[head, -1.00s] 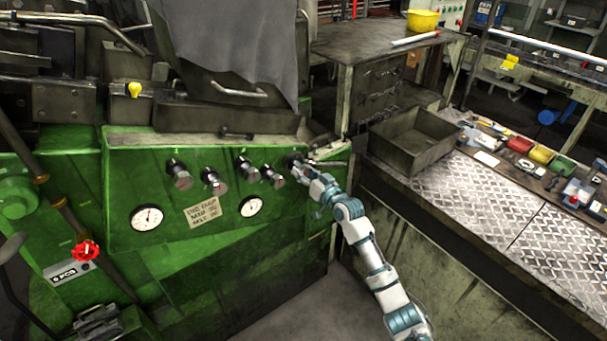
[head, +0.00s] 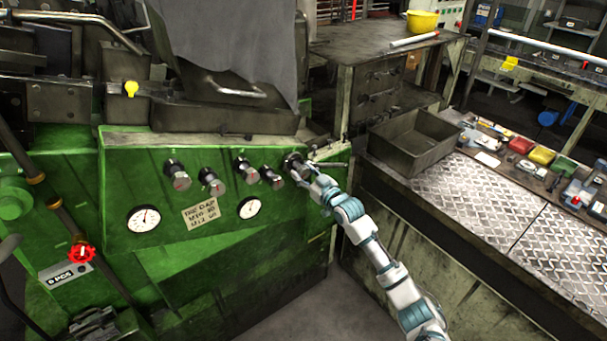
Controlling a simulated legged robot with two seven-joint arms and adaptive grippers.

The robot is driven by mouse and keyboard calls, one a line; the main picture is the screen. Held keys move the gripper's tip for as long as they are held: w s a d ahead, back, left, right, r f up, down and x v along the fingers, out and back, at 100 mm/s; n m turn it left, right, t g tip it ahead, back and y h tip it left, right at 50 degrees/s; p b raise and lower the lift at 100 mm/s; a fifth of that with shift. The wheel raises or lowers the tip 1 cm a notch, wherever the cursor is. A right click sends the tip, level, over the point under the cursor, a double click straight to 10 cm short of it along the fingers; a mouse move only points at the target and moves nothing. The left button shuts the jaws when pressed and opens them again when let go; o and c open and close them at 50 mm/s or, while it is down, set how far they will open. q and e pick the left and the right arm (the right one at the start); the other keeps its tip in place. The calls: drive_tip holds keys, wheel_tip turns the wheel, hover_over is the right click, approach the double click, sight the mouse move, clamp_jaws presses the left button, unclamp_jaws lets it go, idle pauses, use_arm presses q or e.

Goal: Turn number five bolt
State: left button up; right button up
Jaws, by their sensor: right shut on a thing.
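A row of several metal bolts sticks out of the sloped green machine panel (head: 130,185). From the left they are the first bolt (head: 177,175), the second bolt (head: 211,182), the third bolt (head: 246,171) and the fourth bolt (head: 272,178). The fifth bolt (head: 291,161) is at the right end, partly hidden by my gripper. My right gripper (head: 300,172) is at this bolt and shut on it; its fingers are small in the picture. My left gripper is not in view.
Two gauges (head: 145,218) and a paper note (head: 201,213) are below the bolts. A lever (head: 330,165) sticks out just right of the fifth bolt. A red valve wheel (head: 81,254) is at lower left. A metal bin (head: 414,140) stands on the bench at right.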

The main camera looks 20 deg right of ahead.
drive_tip(key=shift+d+r, duration=0.1)
drive_tip(key=shift+r, duration=0.2)
drive_tip(key=o, duration=1)
drive_tip(key=shift+c, duration=0.2)
drive_tip(key=shift+o, duration=1)
drive_tip(key=shift+f, duration=0.1)
drive_tip(key=v, duration=1.2)
drive_tip(key=shift+f, duration=0.1)
